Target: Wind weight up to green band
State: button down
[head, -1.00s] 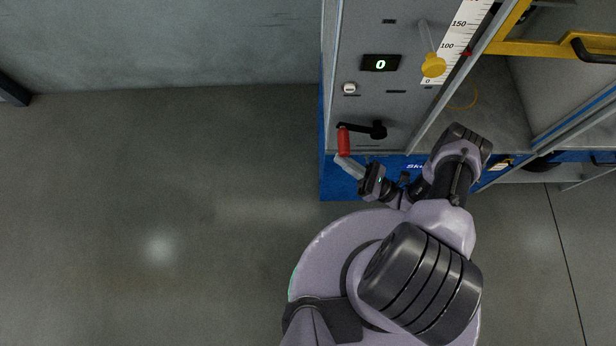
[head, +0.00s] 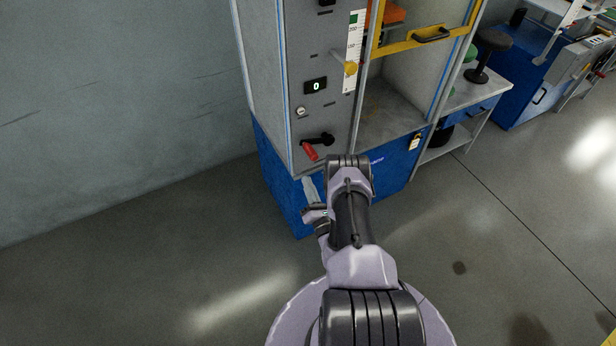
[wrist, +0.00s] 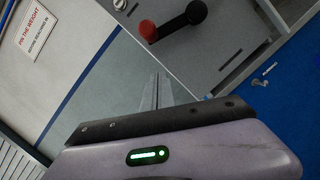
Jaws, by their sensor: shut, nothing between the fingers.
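The crank (head: 318,141) on the grey machine front has a black arm and a red handle (head: 310,152). It also shows at the top of the wrist view (wrist: 180,18). My gripper (head: 307,181) is shut and empty, below the red handle and apart from it. Its narrow fingers (wrist: 155,88) also show in the wrist view, with the handle beyond them. A white scale (head: 352,50) runs up the panel, with a green band (head: 354,17) near its visible top. I cannot make out the weight clearly.
A display (head: 316,86) reads 0, above a small round white knob (head: 300,111). A yellow-framed guard (head: 425,40) with a black handle is on the right, an orange part behind it. Floor to the left is clear.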

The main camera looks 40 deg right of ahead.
jog(key=w+d+r+b, duration=0.3)
jog(key=r+b, duration=0.1)
jog(key=b, duration=0.5)
jog(key=shift+r, duration=0.2)
jog(key=shift+r, duration=0.1)
